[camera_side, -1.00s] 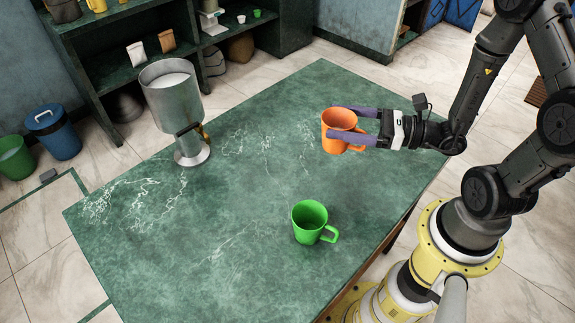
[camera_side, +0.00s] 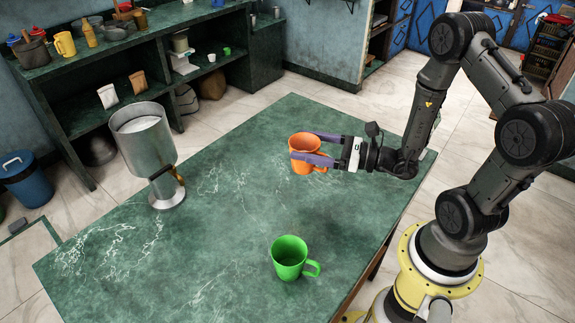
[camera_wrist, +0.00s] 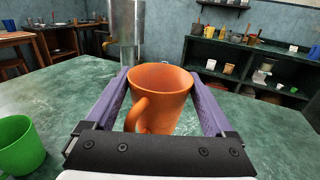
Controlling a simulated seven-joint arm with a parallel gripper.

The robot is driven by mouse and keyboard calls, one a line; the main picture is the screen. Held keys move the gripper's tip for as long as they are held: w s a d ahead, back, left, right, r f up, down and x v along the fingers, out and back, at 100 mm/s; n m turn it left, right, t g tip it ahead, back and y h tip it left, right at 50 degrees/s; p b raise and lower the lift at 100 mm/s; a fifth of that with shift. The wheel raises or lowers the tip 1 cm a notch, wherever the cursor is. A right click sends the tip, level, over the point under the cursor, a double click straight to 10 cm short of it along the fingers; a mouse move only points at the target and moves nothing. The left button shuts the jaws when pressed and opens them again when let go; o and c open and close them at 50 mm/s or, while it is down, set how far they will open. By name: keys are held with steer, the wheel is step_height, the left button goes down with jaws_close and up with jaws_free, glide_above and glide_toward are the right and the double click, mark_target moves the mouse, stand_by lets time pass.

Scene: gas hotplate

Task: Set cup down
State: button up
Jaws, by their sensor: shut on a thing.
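The orange cup (camera_side: 303,168) is upright between the purple fingers of my gripper (camera_side: 306,147), over the back right part of the green table. My gripper is shut on its sides and reaches in level from the right. I cannot tell whether the cup's base touches the table. In the wrist view the orange cup (camera_wrist: 165,85) fills the middle between the fingers, handle towards me and to the left. My gripper's lower bar hides its base.
A green cup (camera_side: 289,262) stands on the green marbled table (camera_side: 225,245) near its front. A metal dispenser (camera_side: 143,145) stands at the table's left. Table between them is clear. Shelves (camera_side: 120,63) stand behind.

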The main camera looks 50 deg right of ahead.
steer(key=shift+w+d+f, duration=0.1)
steer(key=shift+w+f, duration=0.9)
steer(key=shift+f, duration=0.55)
steer(key=shift+w+f, duration=0.95)
steer(key=shift+f, duration=0.65)
steer(key=shift+w+d+f, duration=0.1)
steer(key=shift+w+f, duration=0.9)
steer(key=shift+f, duration=0.55)
steer(key=o, duration=1.1)
steer(key=shift+f, duration=0.15)
steer(key=shift+o, duration=0.2)
